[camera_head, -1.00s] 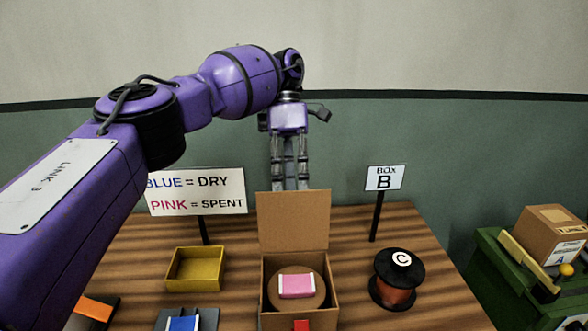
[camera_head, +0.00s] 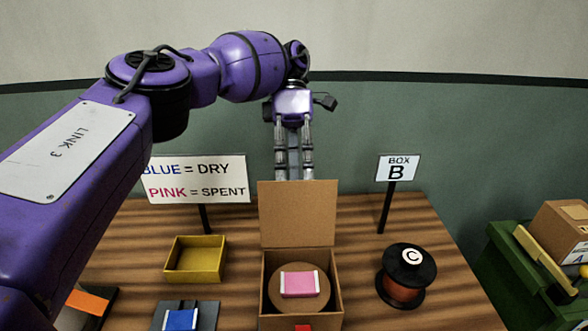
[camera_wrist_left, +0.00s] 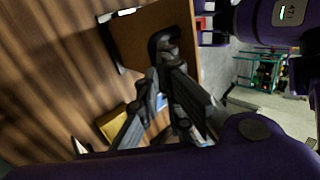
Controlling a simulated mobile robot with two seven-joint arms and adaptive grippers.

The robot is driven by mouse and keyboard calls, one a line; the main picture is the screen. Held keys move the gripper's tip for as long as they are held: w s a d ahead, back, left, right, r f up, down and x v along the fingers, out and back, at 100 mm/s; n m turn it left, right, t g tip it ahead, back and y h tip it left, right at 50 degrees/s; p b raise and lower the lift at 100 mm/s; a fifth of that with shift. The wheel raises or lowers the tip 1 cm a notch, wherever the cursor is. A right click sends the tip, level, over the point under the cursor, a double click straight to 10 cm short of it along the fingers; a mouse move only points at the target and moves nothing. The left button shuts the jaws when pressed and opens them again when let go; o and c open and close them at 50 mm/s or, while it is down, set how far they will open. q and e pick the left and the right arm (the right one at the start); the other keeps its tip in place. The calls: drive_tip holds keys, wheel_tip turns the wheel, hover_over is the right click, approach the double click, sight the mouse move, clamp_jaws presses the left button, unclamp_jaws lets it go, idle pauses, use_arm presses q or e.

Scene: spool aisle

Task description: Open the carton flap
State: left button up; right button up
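The brown carton (camera_head: 266,300) stands open-topped at the front middle of the table. Its flap (camera_head: 297,212) stands raised, roughly upright, along the far edge. Inside are a round brown disc and a pink-labelled pack (camera_head: 299,284). My left gripper (camera_head: 293,170) points down just behind the flap, its fingertips hidden by the flap's top edge. In the left wrist view its fingers (camera_wrist_left: 166,48) converge at the tips and look shut, with nothing seen between them. The brown board beside them (camera_wrist_left: 130,36) appears to be the flap; contact cannot be told. My right gripper is not in view.
A yellow tray (camera_head: 195,278) and a blue-labelled item (camera_head: 181,320) lie left of the carton. A spool marked C (camera_head: 408,290) stands to the right. Behind are the BLUE/PINK sign (camera_head: 197,180) and the BOX B sign (camera_head: 398,168). A green bin (camera_head: 515,275) is far right.

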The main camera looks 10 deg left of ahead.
use_arm(q)
drive_tip(key=o, duration=0.5)
drive_tip(key=shift+g, duration=0.3)
wheel_tip(320, 180, down, 4)
drive_tip(key=shift+s, duration=0.15)
drive_tip(key=shift+o, duration=1.2)
drive_tip(key=shift+a+r, duration=0.1)
drive_tip(key=shift+s+r, duration=0.2)
drive_tip(key=shift+r, duration=0.1)
drive_tip(key=shift+c, duration=0.9)
drive_tip(key=shift+r, duration=0.1)
wheel_tip(320, 180, up, 11)
drive_tip(key=shift+a, duration=0.1)
